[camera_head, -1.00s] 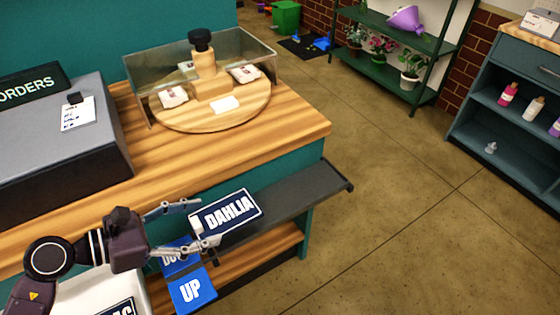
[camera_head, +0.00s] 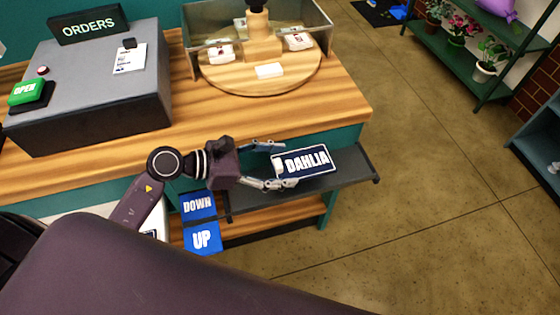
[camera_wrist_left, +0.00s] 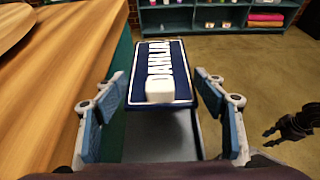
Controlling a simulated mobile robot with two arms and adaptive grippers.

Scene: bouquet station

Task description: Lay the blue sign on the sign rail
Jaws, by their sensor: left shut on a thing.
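The blue sign is a dark navy plate with a white border, white DAHLIA lettering and a white block at its near end (camera_head: 305,161). My left gripper (camera_head: 280,166) is shut on the DAHLIA sign at that end. The sign lies flat above the dark grey sign rail (camera_head: 352,176), which sticks out from the counter's front. In the left wrist view the sign (camera_wrist_left: 180,65) is between the finger pads, with part of the grey rail below it; whether they touch is unclear. A dark gripper-like shape (camera_wrist_left: 290,126), perhaps my right gripper, shows at the right edge.
The wooden counter (camera_head: 290,105) carries a glass-screened turntable (camera_head: 262,75) and a grey ORDERS console (camera_head: 95,95). Blue DOWN (camera_head: 198,206) and UP (camera_head: 202,240) plates sit below my left gripper. Open floor (camera_head: 430,200) lies right of the rail.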

